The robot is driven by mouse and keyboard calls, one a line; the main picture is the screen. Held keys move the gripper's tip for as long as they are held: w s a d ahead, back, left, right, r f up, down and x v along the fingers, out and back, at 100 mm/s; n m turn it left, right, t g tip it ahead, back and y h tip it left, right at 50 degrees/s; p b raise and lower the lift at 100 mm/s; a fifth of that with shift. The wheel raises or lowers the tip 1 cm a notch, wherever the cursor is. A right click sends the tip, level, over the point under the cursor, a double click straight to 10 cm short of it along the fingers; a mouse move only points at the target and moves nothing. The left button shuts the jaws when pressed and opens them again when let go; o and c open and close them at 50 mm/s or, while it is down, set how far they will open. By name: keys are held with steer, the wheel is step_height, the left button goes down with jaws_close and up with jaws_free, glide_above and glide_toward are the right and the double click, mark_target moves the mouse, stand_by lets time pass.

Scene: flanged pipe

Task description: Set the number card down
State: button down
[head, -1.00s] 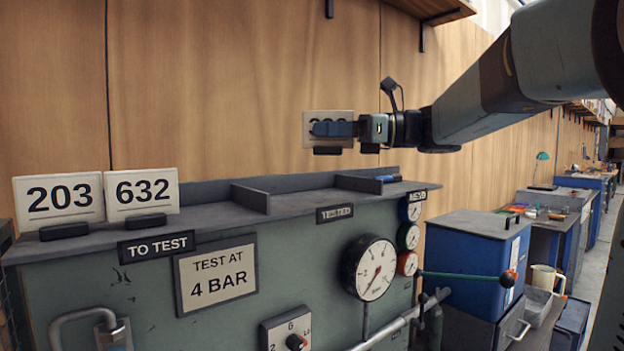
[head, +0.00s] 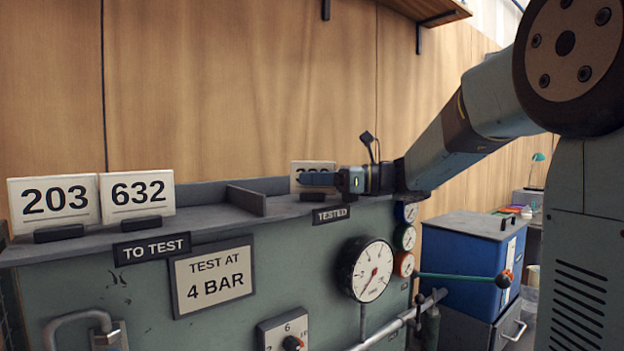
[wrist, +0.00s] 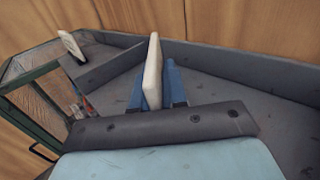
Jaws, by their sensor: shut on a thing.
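My gripper (head: 318,180) is shut on a pale number card (head: 312,165) low over the right section of the shelf, behind the TESTED label (head: 331,215). Its blue fingers cover most of the digits. The card stands upright. In the wrist view the card (wrist: 153,72) is edge-on between the blue fingers (wrist: 156,92), inside the walled shelf section. I cannot tell whether its foot touches the shelf.
Cards 203 (head: 54,201) and 632 (head: 137,195) stand on the left section, above the TO TEST label (head: 151,247). A low divider (head: 246,200) separates the sections. A raised back edge runs behind. A pressure gauge (head: 373,270) sits below the shelf.

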steer(key=c, duration=1.2)
jaws_free()
steer(key=shift+f, duration=0.1)
steer(key=shift+o, duration=0.2)
steer(key=shift+d, duration=0.1)
steer(key=s+d, duration=0.2)
steer(key=d, duration=0.9)
steer(key=shift+s+d, duration=0.15)
steer(key=shift+d, duration=0.15)
